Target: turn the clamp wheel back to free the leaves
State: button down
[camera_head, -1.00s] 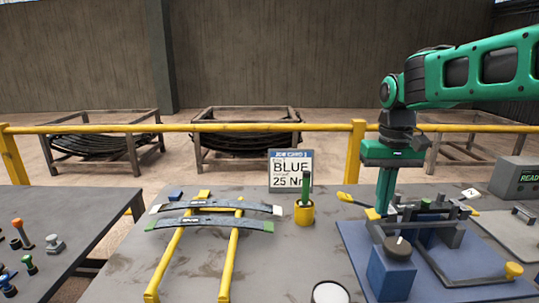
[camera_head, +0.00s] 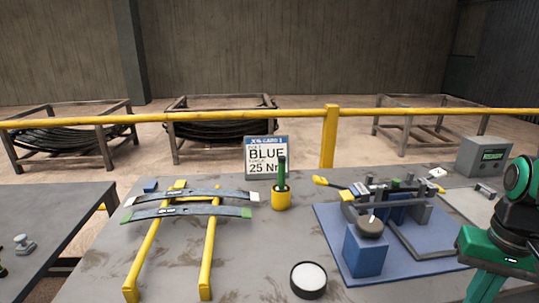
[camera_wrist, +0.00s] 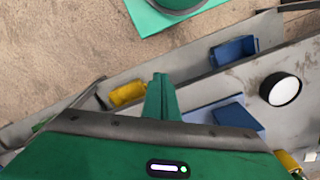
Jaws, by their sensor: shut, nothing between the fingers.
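The clamp fixture stands on a blue mat (camera_head: 340,245) at the right of the bench. A dark round wheel (camera_head: 370,228) with a small pale handle sits on the fixture's blue block (camera_head: 364,255). Dark bars (camera_head: 390,190) cross behind it; I cannot tell whether they are clamped leaves. Two grey leaves (camera_head: 190,203) lie across yellow rails (camera_head: 208,262) at the left. My arm is at the lower right in the head view, its fingertips out of frame. In the wrist view my gripper (camera_wrist: 160,82) is shut and empty, apart from everything, over the bench edge.
A yellow cup with a green tool (camera_head: 281,198) and a job card reading BLUE, 25 N (camera_head: 266,157) stand mid-bench. A white-topped round tin (camera_head: 308,280) is near the front. A grey box with a green display (camera_head: 484,157) is at the back right. A yellow rail (camera_head: 230,115) runs behind.

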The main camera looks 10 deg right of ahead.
aim_at(368, 226)
jog(key=u, duration=0.25)
jog(key=k, duration=1.45)
jog(key=z, duration=0.35)
jog(key=i, duration=0.5)
jog(key=u, duration=0.1)
